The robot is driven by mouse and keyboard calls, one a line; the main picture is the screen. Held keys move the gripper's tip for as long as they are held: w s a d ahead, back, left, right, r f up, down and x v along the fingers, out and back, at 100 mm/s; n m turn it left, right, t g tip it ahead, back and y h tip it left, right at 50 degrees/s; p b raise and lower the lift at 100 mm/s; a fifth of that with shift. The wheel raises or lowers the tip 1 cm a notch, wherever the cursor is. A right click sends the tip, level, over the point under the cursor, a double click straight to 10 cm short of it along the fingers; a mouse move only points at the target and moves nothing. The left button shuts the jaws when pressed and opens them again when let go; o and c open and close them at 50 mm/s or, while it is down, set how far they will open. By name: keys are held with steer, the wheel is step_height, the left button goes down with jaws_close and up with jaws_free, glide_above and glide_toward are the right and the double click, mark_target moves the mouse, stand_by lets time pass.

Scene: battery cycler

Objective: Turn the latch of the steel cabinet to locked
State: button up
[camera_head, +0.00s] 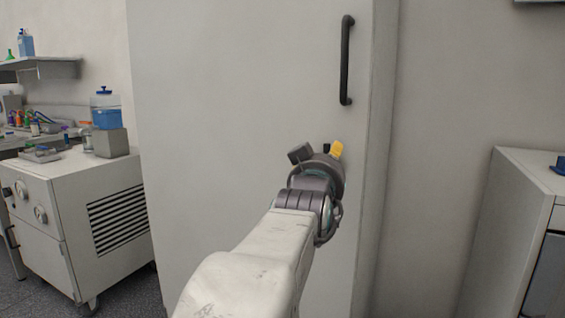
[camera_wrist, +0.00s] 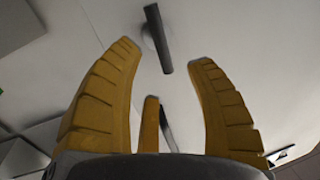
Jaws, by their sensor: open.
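The steel cabinet (camera_head: 230,120) is a tall light-grey door panel filling the middle of the head view. Its dark vertical handle (camera_head: 346,60) is near the right edge. In the wrist view, the latch (camera_wrist: 158,40) is a short dark bar on a round light base, slightly slanted from upright in the picture. My gripper (camera_wrist: 165,60) is open, with its yellow fingers spread to either side of the latch's lower end; I see no contact. In the head view, my gripper (camera_head: 335,150) is below the handle, and the wrist hides the latch area.
A white wheeled unit (camera_head: 95,225) with vents stands at left, bearing a blue-liquid bottle (camera_head: 106,108). A shelf (camera_head: 58,68) hangs behind it. Another white cabinet (camera_head: 500,230) stands at right. Bare wall lies between it and the steel cabinet.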

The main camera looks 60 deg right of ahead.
steer(key=shift+w+d+f+b, duration=0.15)
steer(key=shift+d+b, duration=0.25)
steer(key=shift+d, duration=0.6)
steer(key=shift+w+d+r+b, duration=0.1)
steer(key=shift+w+d+b, duration=0.25)
steer(key=shift+d, duration=0.7)
steer(key=shift+w+d+f+b, duration=0.1)
steer(key=shift+d+b, duration=0.4)
steer(key=shift+d, duration=0.5)
steer(key=shift+o, duration=0.4)
jaws_close()
